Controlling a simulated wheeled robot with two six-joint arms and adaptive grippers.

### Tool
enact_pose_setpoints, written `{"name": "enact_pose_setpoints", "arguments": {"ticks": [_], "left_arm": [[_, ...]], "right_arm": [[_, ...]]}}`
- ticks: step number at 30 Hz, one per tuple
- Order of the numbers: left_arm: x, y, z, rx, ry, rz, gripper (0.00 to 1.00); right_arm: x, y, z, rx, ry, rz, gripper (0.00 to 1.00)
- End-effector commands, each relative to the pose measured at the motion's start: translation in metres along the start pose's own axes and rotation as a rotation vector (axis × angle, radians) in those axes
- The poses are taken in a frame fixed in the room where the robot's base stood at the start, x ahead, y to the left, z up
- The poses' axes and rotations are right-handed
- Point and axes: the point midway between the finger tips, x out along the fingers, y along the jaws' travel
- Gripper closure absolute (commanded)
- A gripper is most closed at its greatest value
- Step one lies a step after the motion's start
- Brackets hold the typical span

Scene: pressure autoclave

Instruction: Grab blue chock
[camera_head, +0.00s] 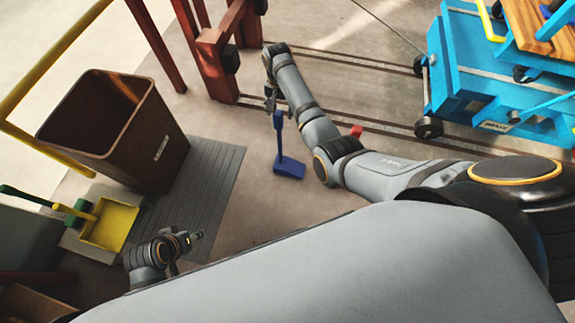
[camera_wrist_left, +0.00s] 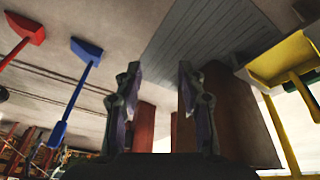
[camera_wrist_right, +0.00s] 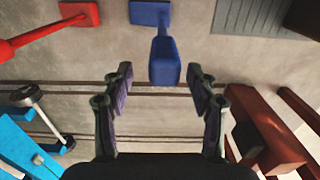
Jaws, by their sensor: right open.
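The blue chock stands on the floor, with a flat base (camera_head: 289,168) and an upright handle (camera_head: 279,135). My right gripper (camera_head: 271,101) is at the top of this handle. In the right wrist view the blue handle end (camera_wrist_right: 165,65) shows between and just beyond the open fingertips (camera_wrist_right: 160,80), with gaps on both sides; I see no grip on it. My left gripper (camera_head: 197,237) is low at the left, away from the chock. In the left wrist view its fingers (camera_wrist_left: 158,75) are apart and empty, and the blue chock (camera_wrist_left: 86,50) lies off to the left.
A red chock (camera_wrist_right: 78,14) is beside the blue one, mostly hidden by my right arm in the head view. A brown bin (camera_head: 150,140) and yellow dustpan (camera_head: 112,225) stand left. A blue cart (camera_head: 470,80) is at right, red posts (camera_head: 210,60) behind.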

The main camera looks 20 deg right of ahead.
Motion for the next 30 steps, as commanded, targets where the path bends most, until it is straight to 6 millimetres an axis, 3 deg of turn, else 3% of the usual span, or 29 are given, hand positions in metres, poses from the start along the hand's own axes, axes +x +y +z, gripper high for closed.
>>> {"name": "enact_pose_setpoints", "arguments": {"ticks": [5,13,22,30], "left_arm": [[0.004,0.001,0.0,-0.001,0.015,0.004,0.6],[0.032,0.007,0.001,-0.018,0.152,0.035,0.6],[0.031,0.008,-0.003,-0.022,0.189,0.04,0.6],[0.031,0.008,-0.003,-0.022,0.188,0.04,0.6]], "right_arm": [[0.006,-0.001,0.0,0.0,0.001,-0.001,0.42],[0.051,-0.005,0.005,-0.001,-0.001,0.001,0.42],[0.056,-0.005,0.005,0.0,0.001,-0.001,0.42],[0.056,-0.005,0.005,0.0,0.001,-0.001,0.75]]}}
